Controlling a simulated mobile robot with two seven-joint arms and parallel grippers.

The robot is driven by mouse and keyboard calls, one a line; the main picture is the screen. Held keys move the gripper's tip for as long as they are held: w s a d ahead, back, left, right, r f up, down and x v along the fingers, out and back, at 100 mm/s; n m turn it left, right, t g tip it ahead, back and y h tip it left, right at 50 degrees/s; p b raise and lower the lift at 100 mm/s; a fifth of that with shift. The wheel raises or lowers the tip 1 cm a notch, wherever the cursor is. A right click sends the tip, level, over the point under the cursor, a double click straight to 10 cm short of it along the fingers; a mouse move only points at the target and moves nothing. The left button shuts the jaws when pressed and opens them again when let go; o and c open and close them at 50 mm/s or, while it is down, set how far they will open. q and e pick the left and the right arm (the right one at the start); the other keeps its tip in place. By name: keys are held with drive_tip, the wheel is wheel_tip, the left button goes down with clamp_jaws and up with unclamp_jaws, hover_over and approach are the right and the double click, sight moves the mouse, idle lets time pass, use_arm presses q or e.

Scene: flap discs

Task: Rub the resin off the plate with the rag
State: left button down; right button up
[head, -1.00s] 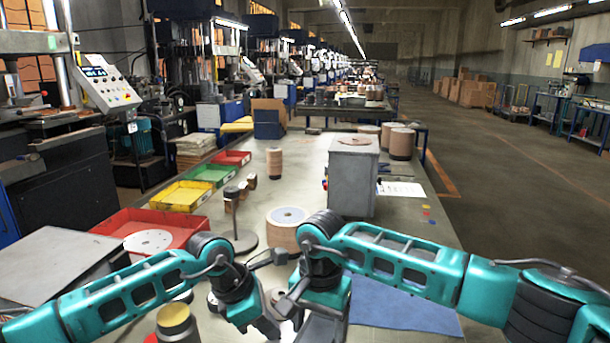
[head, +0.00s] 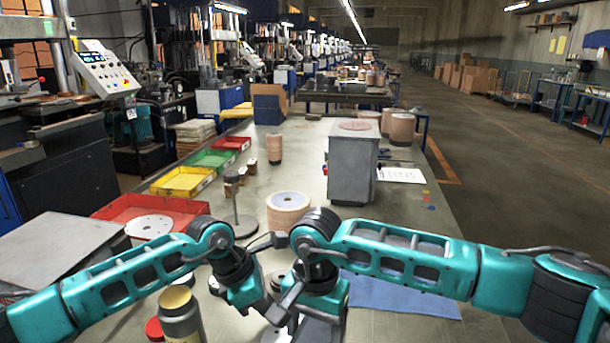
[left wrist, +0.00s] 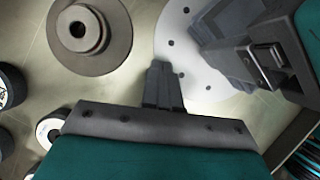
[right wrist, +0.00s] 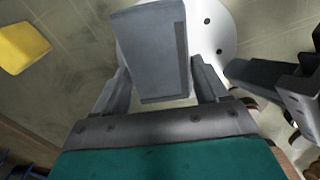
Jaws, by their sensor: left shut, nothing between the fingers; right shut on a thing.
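The plate, a pale round disc with small holes, lies on the bench; it shows in the left wrist view (left wrist: 195,75) and the right wrist view (right wrist: 215,38). My right gripper (right wrist: 160,85) is shut on a grey, block-shaped thing (right wrist: 150,50), which seems to be the folded rag. It is over the plate and hides part of it; I cannot tell if they touch. My left gripper (left wrist: 162,68) is shut and empty, its tips at the plate's edge. Both grippers are close together in the head view. I cannot make out resin on the visible part.
A post stand (head: 240,222), a stack of discs (head: 287,208) and a grey box (head: 352,170) are beyond the arms. A blue mat (head: 405,298) lies right. Red, yellow and green trays line the left.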

drive_tip(key=shift+w+d+r, duration=0.1)
drive_tip(key=shift+w+d, duration=0.05)
drive_tip(key=shift+w, duration=0.65)
drive_tip(key=shift+w+d, duration=0.15)
drive_tip(key=shift+w, duration=0.6)
drive_tip(key=shift+w+d, duration=0.15)
drive_tip(key=shift+w, duration=0.75)
drive_tip(key=shift+w+d, duration=0.15)
drive_tip(key=shift+w, duration=0.7)
drive_tip(key=shift+s+a+f, duration=0.1)
drive_tip(key=shift+s+a, duration=0.1)
drive_tip(key=shift+s, duration=0.8)
drive_tip(key=shift+s+a+f, duration=0.1)
drive_tip(key=shift+s+a, duration=0.05)
drive_tip(key=shift+s, duration=0.8)
drive_tip(key=shift+s+a+r, duration=0.1)
drive_tip(key=shift+s+a, duration=0.05)
drive_tip(key=shift+s, duration=0.7)
drive_tip(key=shift+s+a, duration=0.15)
drive_tip(key=shift+s, duration=0.65)
drive_tip(key=shift+w+d, duration=0.2)
drive_tip(key=shift+w, duration=0.8)
drive_tip(key=shift+w+d, duration=0.2)
drive_tip(key=shift+w, duration=0.8)
drive_tip(key=shift+w+d, duration=0.15)
drive_tip(key=shift+w, duration=0.65)
drive_tip(key=shift+w+d, duration=0.15)
drive_tip(key=shift+w, duration=0.65)
